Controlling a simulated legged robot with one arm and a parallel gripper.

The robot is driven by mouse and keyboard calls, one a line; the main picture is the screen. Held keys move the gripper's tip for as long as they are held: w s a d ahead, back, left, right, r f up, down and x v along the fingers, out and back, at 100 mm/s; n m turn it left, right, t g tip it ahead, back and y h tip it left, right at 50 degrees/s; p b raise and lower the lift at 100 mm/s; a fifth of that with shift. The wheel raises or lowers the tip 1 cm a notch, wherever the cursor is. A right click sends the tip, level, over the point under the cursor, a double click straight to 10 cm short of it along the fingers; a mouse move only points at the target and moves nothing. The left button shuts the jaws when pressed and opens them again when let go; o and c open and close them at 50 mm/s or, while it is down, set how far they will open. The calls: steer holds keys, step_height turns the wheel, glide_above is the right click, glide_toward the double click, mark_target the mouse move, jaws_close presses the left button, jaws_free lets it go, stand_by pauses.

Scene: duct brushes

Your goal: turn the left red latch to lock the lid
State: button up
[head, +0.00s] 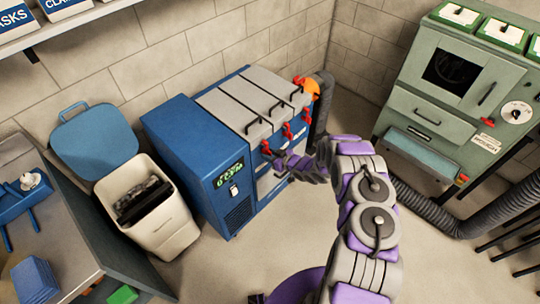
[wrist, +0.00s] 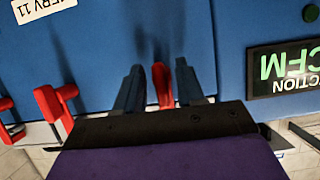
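The left red latch (head: 266,147) is on the front top edge of the blue duct cabinet (head: 185,150), nearest the green display. It also shows in the wrist view (wrist: 162,84), between my gripper's two dark fingers (wrist: 160,88). The fingers stand on either side with narrow gaps; I cannot tell whether either touches it. My gripper (head: 278,160) is in front of the cabinet at this latch in the head view. The grey left lid (head: 232,112) lies down flat on the cabinet top. The latch's lower part is hidden behind my gripper.
Two more red latches, middle (head: 287,130) and right (head: 305,115), sit along the same edge. The display (wrist: 285,70) is upside down in the wrist view. A beige bin (head: 165,225) stands left, a green machine (head: 445,85) right.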

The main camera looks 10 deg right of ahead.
steer(key=p+v, duration=0.2)
steer(key=v, duration=1.5)
steer(key=shift+d+p, duration=0.3)
steer(key=shift+p, duration=0.1)
steer(key=shift+s+f, duration=0.1)
